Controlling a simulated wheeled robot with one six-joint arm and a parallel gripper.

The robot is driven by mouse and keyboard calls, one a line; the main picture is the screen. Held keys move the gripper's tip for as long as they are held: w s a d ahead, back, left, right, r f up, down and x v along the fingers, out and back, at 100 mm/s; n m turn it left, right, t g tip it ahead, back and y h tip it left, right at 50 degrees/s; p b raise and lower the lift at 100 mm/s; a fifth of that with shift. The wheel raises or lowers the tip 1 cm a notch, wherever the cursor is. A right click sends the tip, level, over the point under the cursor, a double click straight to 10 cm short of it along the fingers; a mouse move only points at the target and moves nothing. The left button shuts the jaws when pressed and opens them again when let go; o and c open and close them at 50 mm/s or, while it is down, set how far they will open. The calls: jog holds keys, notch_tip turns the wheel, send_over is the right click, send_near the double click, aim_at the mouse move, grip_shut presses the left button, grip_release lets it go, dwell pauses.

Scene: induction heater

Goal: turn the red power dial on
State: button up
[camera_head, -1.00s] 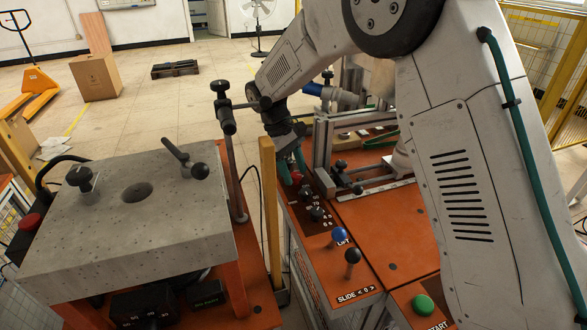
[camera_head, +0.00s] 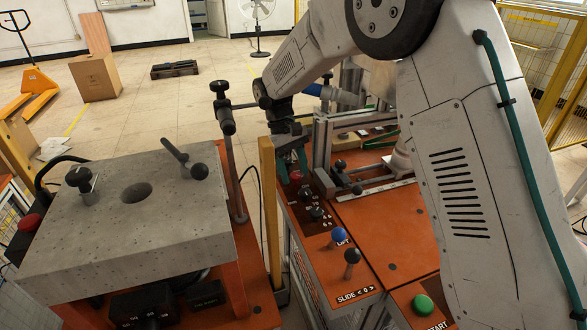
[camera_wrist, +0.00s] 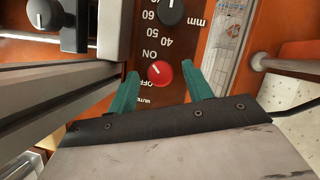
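The red power dial (camera_wrist: 160,73) is a round knob with a small white mark, on a dark panel between the printed words ON and OFF. I cannot tell exactly which word the mark points to. My gripper (camera_wrist: 162,76) is open, with one green finger on each side of the dial and visible gaps between them. In the head view, my gripper (camera_head: 293,178) points down over the panel's far end. The red dial (camera_head: 296,175) shows partly between the fingers.
A black dial (camera_wrist: 172,10) with a mm scale sits beside the red one. Metal rails (camera_wrist: 60,95) run close by on the left in the wrist view. In the head view, a yellow post (camera_head: 268,215) and two levers (camera_head: 339,236) stand near the panel.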

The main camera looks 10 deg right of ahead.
jog(key=v, duration=0.7)
jog(key=shift+r, duration=0.4)
jog(key=shift+w+a, duration=0.1)
